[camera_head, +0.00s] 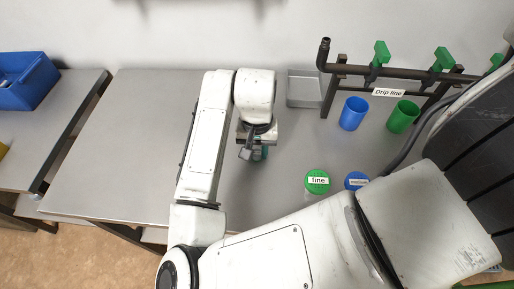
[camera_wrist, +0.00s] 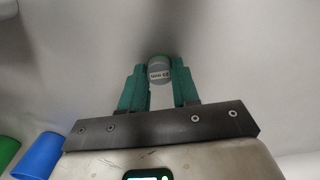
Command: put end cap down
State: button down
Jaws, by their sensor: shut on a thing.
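In the head view my gripper (camera_head: 260,153) points down over the grey table (camera_head: 130,150), left of the manifold. The cap is hidden or too small to make out there. I cannot tell whether the cap touches the table.
A grey tray (camera_head: 305,91) stands behind and right of my gripper. The manifold pipe (camera_head: 405,73) with green valves stands at right, with blue (camera_head: 353,114) and green (camera_head: 403,117) cups. Lidded jars (camera_head: 317,181) stand in front. The table's left side is clear.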

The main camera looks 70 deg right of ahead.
aim_at(257, 152)
jog(key=shift+f, duration=0.15)
jog(key=c, duration=0.8)
grip_release()
notch_tip(257, 152, up, 12)
jog(key=shift+r+p, duration=0.2)
jog(key=shift+p, duration=0.8)
